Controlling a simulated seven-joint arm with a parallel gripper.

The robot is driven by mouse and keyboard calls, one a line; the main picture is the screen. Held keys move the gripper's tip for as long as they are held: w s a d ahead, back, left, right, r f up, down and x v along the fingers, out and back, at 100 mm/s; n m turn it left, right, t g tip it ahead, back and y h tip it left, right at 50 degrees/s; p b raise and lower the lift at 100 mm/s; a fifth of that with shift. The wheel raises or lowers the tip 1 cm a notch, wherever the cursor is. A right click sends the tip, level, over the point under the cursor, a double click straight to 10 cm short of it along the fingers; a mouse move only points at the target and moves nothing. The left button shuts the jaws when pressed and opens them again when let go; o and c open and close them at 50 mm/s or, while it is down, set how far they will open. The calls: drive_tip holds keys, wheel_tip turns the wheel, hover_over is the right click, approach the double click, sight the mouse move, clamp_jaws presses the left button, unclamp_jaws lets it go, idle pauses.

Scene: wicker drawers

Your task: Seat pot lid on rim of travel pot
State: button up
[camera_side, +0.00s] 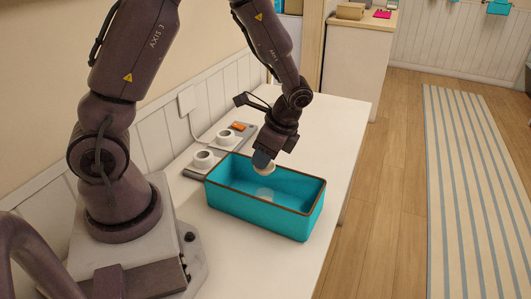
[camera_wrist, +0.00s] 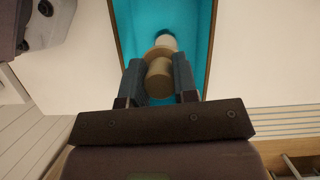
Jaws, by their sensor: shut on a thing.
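My gripper (camera_side: 263,160) is above the teal box, pointing down. It is shut on a cream pot lid (camera_side: 265,170), whose disc hangs below the fingers. In the wrist view the lid's beige knob (camera_wrist: 159,80) sits between the two fingers. A pale round thing (camera_side: 264,194) stands inside the box below the lid, apart from it in the side view. It looks like the travel pot and also shows in the wrist view (camera_wrist: 166,41), partly hidden by the lid. Its rim cannot be made out clearly.
The teal box (camera_side: 287,220) has a brown rim and high walls around the pale thing. Behind it, a grey panel holds white round pieces (camera_side: 204,160) and an orange item (camera_side: 238,126). The white counter (camera_side: 335,135) is bare to the right and front of the box.

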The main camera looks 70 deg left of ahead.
sight(268, 168)
drive_tip(key=shift+f, duration=2.9)
drive_tip(key=shift+f, duration=1.1)
drive_tip(key=o, duration=1)
drive_tip(key=v, duration=1.3)
